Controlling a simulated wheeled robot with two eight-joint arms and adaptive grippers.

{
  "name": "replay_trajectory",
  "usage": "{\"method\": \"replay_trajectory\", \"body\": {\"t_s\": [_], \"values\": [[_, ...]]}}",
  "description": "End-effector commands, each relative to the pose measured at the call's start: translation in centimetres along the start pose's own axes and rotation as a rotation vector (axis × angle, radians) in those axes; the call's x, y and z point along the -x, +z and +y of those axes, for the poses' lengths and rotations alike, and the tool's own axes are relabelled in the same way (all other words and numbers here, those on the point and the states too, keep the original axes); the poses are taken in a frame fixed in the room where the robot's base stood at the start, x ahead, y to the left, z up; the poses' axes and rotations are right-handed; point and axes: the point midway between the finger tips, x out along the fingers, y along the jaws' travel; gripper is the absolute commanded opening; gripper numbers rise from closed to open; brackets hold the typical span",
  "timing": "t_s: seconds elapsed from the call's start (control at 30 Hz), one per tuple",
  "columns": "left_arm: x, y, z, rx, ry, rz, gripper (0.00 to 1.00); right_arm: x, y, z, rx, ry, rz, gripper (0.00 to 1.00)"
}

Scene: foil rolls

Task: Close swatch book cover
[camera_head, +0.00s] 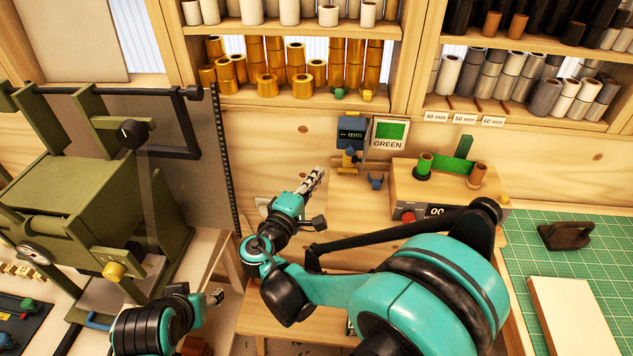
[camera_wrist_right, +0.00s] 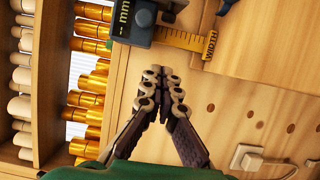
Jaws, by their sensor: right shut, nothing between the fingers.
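A thick cream slab (camera_head: 580,315) lies on the green cutting mat (camera_head: 535,255) at the lower right of the head view, cut off by the frame edge. It may be the swatch book, but I cannot tell, and no open cover is clear. My right gripper (camera_head: 314,178) is shut and empty, out over the bench by the wooden back wall, far left of the slab. In the right wrist view its fingertips (camera_wrist_right: 164,82) meet with nothing between them. My left gripper (camera_head: 216,297) is low at the lower left, small, its jaws unclear.
A wooden box (camera_head: 440,190) with a green and a brown roll stands left of the mat. A dark tool (camera_head: 566,235) lies on the mat. A green machine (camera_head: 75,190) fills the left. Shelves of rolls (camera_head: 300,80) and a GREEN sign (camera_head: 389,134) are behind.

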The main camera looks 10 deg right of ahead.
Motion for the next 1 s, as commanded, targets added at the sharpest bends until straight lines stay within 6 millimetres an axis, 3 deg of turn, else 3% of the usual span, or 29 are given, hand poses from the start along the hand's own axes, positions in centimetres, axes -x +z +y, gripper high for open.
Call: {"method": "replay_trajectory", "body": {"t_s": [0.27,0.53,1.0], "values": [[-1.1,0.8,0.0,0.0,0.0,0.0,0.51,-6.1,0.2,-0.2,0.0,-0.001,-0.005,0.0],[-1.7,1.2,0.0,0.0,0.0,0.0,0.51,-6.8,3.5,-0.1,-0.001,-0.002,-0.001,0.0],[-1.7,1.2,0.0,0.0,0.0,0.0,0.51,-6.8,4.0,0.0,-0.001,-0.002,0.001,0.0]]}}
